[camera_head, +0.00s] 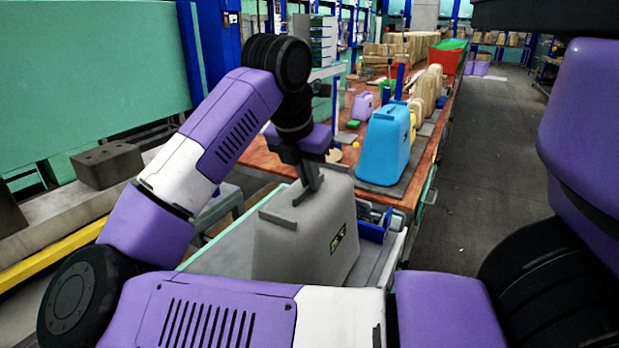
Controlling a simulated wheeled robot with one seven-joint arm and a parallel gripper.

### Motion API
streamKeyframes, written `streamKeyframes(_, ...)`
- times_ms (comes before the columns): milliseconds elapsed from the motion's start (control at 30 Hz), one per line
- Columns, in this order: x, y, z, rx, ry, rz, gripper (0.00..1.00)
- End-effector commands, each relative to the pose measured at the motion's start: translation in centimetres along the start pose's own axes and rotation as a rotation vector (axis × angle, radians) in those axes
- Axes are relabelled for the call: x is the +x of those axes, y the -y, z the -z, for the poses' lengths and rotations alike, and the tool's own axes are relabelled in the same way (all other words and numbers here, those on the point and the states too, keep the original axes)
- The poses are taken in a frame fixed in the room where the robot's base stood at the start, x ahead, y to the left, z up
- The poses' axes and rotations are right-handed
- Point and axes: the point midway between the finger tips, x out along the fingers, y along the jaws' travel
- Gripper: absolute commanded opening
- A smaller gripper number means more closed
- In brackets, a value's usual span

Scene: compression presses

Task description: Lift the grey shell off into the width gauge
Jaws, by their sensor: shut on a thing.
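The grey shell (300,242), a large tapered case with a small dark and yellow label, stands upright in the middle of the head view. My gripper (310,182) reaches down to its top and is shut on it near the handle. The lower part of the shell is hidden behind my own arm, so I cannot tell whether it rests on the pale surface below or hangs above it. I cannot make out the width gauge for certain.
A blue case (384,146) stands on the red-brown table (430,150) just beyond. Several tan cases and a small purple case (362,106) are farther back. A blue bin (374,226) sits right of the shell. A grey block (106,165) lies left. The right-hand floor (490,150) is clear.

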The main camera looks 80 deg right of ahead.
Motion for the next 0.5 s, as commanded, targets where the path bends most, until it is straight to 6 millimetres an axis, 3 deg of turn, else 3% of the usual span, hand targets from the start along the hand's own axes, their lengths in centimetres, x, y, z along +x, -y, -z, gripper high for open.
streamKeyframes(500, 0.60, -0.03, 0.25, 0.000, 0.001, -0.001, 0.00)
